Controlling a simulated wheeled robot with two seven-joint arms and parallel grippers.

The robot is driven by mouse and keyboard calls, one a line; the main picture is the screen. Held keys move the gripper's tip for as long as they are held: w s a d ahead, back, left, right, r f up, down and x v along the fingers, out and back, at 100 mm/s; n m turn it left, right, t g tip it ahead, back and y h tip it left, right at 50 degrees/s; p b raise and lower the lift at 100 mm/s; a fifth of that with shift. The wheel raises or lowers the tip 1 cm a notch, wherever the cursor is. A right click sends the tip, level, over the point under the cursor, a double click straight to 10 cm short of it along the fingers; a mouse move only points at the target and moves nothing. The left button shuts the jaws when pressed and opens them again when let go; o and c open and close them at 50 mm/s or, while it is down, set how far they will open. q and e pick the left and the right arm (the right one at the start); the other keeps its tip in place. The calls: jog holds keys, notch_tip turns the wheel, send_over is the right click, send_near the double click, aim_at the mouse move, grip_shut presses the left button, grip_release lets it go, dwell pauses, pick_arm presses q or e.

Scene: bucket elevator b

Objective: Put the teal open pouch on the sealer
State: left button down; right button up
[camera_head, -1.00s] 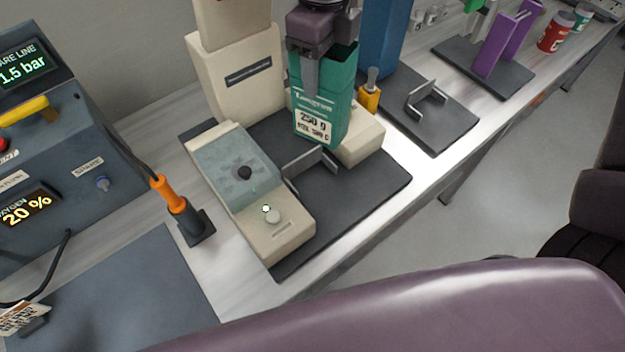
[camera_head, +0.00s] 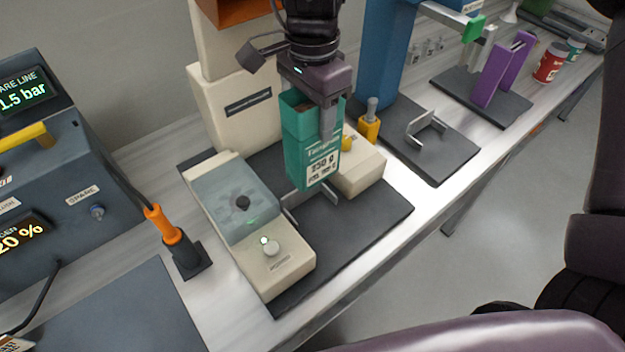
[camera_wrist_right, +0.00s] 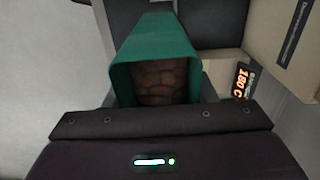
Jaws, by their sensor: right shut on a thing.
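My right gripper (camera_head: 318,100) is shut on the teal open pouch (camera_head: 305,150), gripping its upper wall. The pouch hangs nearly upright with its mouth up and its labelled face towards the front. In the right wrist view the teal pouch (camera_wrist_right: 162,40) is open and brown contents show inside. The sealer (camera_head: 250,215) is a cream machine on a dark base plate, with a pale blue-grey top and a tall cream back. The pouch is over the plate, above a metal bracket (camera_head: 308,195); I cannot tell whether its bottom touches. My left gripper is not in view.
An orange-handled tool in a holder (camera_head: 175,240) stands left of the sealer. A control box (camera_head: 60,170) is at the far left. Behind right are a blue column (camera_head: 385,50), another bracketed plate (camera_head: 440,140) and purple uprights (camera_head: 495,75). Clear bench lies along the front edge.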

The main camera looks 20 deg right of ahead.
aim_at(313, 169)
notch_tip(313, 169, down, 13)
jog(key=shift+f+b, duration=0.2)
jog(key=shift+b, duration=0.3)
jog(key=shift+w+f, duration=0.1)
jog(key=shift+f, duration=0.3)
jog(key=o, duration=0.8)
jog(key=shift+c, duration=0.2)
jog(key=shift+r, duration=0.25)
notch_tip(313, 169, up, 12)
jog(key=shift+f+p, duration=0.1)
jog(key=shift+p, duration=0.2)
